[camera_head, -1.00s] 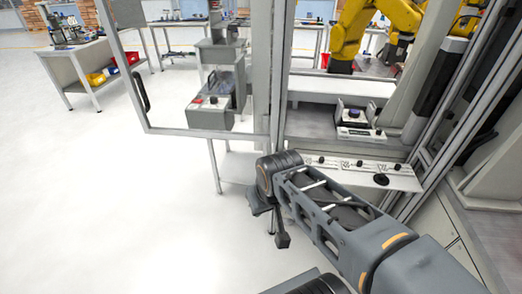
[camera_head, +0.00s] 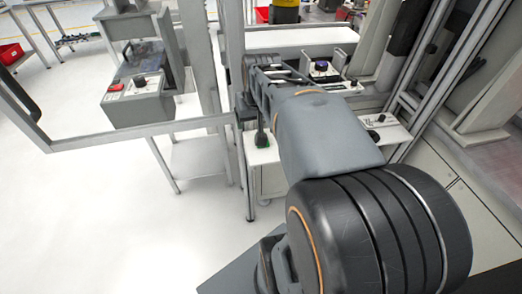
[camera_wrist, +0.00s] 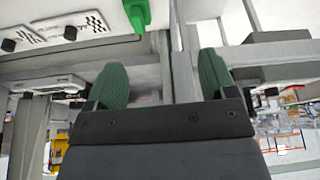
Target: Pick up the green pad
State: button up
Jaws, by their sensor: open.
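A bright green piece (camera_wrist: 137,14), which I take for the green pad, shows at the top of the wrist view by the edge of a white panel. Its upper part is cut off by the frame. My gripper (camera_wrist: 160,72) has its two green-faced fingers spread apart, with nothing held between them. The green piece lies beyond the fingertips, apart from them. I cannot tell there whether that green is the pad or a finger.
The white panel (camera_wrist: 35,38) has checkered marks and black knobs (camera_wrist: 70,33). Grey metal frame posts (camera_head: 233,60) stand close to my arm. A grey control box (camera_head: 138,103) is at the left. Open floor (camera_head: 80,210) lies at the lower left.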

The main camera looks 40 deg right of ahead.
jog(key=shift+m, duration=0.5)
jog(key=w+d+f+b, duration=0.1)
jog(key=f, duration=0.1)
jog(key=d+f, duration=0.2)
jog(key=f, duration=0.1)
jog(key=w+d+f+b, duration=0.1)
jog(key=d+f, duration=0.1)
jog(key=f, duration=0.1)
jog(key=shift+w+d+b, duration=0.25)
jog(key=shift+w+b, duration=0.1)
jog(key=shift+b+x, duration=0.65)
jog(key=shift+x, duration=2.65)
jog(key=shift+s, duration=0.15)
jog(key=c, duration=1)
